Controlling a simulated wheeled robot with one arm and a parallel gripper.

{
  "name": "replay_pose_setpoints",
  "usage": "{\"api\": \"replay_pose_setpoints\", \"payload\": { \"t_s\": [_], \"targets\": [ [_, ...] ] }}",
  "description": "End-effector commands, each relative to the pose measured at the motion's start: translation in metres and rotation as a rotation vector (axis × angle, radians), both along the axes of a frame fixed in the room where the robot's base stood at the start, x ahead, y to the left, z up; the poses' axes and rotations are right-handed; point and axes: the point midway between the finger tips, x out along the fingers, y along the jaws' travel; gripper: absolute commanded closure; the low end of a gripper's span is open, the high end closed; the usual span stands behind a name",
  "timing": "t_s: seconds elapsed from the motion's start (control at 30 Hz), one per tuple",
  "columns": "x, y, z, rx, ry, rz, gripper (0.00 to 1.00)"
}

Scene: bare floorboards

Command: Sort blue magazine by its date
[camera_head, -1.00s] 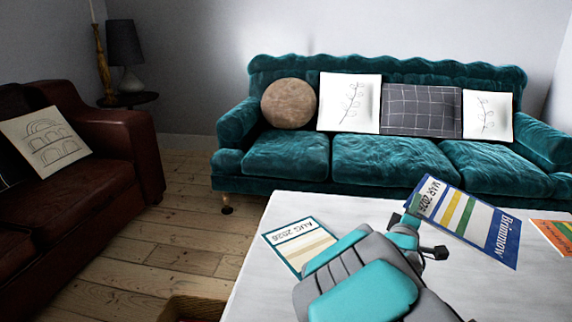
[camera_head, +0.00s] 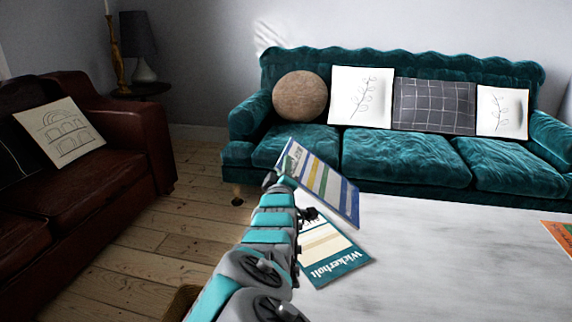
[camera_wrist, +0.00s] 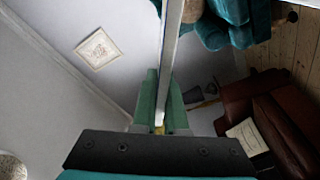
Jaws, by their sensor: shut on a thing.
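The blue magazine (camera_head: 325,187), with white, yellow and blue stripes, is tilted in the air over the left far edge of the white table (camera_head: 440,260). My gripper (camera_head: 279,180) is shut on its left edge. In the wrist view the magazine is a thin, edge-on strip (camera_wrist: 172,50) between the green fingers (camera_wrist: 160,105). Its date is too small to read now; the earlier head view reads MAR 2026. A teal and cream Wickerholt magazine (camera_head: 345,262) lies on the table below, partly hidden by the held magazine and my arm.
An orange magazine (camera_head: 560,238) lies at the table's right. A brown container's edge (camera_head: 180,303) shows on the floor left of the table, mostly hidden by my arm. A teal sofa (camera_head: 400,160) stands behind, a dark red sofa (camera_head: 110,155) at left. The table's middle is clear.

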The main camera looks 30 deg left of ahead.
Motion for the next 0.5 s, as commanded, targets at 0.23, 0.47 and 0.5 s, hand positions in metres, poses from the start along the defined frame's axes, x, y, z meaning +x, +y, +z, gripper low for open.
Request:
{"api": "replay_pose_setpoints", "payload": {
  "t_s": [0.23,0.47,0.5],
  "targets": [
    [0.0,0.0,-0.024,0.0,-0.003,0.0,1.0],
    [0.0,0.0,-0.05,-0.002,0.0,-0.001,1.0],
    [0.0,0.0,-0.055,-0.002,0.001,0.0,1.0]
  ]
}}
